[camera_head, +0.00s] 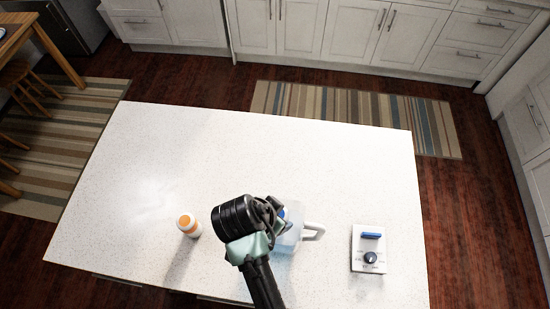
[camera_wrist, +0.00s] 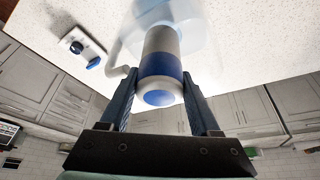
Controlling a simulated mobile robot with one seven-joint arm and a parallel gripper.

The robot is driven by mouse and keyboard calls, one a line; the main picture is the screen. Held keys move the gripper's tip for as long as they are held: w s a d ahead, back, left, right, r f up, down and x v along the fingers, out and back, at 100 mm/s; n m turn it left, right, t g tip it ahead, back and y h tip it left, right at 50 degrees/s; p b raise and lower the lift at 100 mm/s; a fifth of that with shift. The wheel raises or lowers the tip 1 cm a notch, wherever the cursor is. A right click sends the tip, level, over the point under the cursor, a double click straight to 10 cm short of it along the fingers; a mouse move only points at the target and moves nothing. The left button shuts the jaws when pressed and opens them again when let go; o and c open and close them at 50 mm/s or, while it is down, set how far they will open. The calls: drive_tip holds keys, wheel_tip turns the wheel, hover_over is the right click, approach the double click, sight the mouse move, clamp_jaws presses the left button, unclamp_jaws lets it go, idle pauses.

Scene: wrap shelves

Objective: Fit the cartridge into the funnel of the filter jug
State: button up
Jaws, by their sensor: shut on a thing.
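My gripper (camera_wrist: 160,100) is shut on the cartridge (camera_wrist: 162,55), a grey-white cylinder with a blue band and a blue end disc, in the wrist view. The filter jug (camera_head: 289,240) is pale and see-through with a white handle, and stands on the counter. In the head view my gripper (camera_head: 278,212) is over the jug's left side and hides part of it. In the wrist view the clear jug (camera_wrist: 204,40) lies behind the cartridge. The far end of the cartridge overlaps the jug. I cannot tell whether it is inside the funnel.
The white speckled counter (camera_head: 260,140) is clear at the back. A white bottle with an orange cap (camera_head: 188,226) stands left of my arm. A white box with a blue bar and dark knob (camera_head: 369,249) sits right of the jug.

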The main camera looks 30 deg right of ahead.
wheel_tip(320, 180, down, 6)
drive_tip(key=b, duration=0.4)
drive_tip(key=shift+w, duration=0.1)
drive_tip(key=shift+w+r, duration=0.1)
drive_tip(key=shift+r, duration=0.05)
drive_tip(key=o, duration=1.2)
drive_tip(key=shift+c, duration=0.2)
